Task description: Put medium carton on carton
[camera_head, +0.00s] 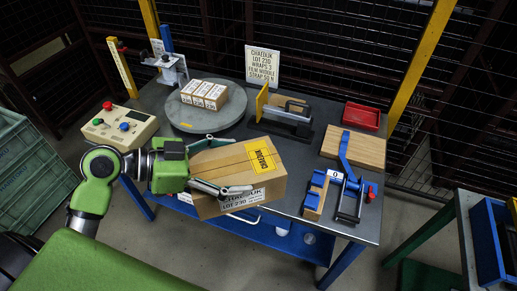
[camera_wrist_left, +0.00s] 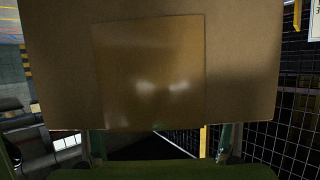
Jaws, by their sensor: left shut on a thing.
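A brown carton (camera_head: 232,167) with a yellow label on top and a white printed label on its front is at the front edge of the table. My left gripper (camera_head: 220,164) is shut on it, one finger on the far side and one on the near side. In the left wrist view the carton (camera_wrist_left: 150,75) fills the upper middle, above the gripper fingers (camera_wrist_left: 162,143). I cannot tell whether its underside touches the table. My right gripper is not in view.
A control box (camera_head: 120,126) with buttons stands at the left. A yellow-plated device (camera_head: 287,112), a red tray (camera_head: 361,116), a wooden board (camera_head: 361,149) and a blue clamp fixture (camera_head: 343,186) occupy the right. A sign (camera_head: 262,66) stands at the back. Wire fencing surrounds the table.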

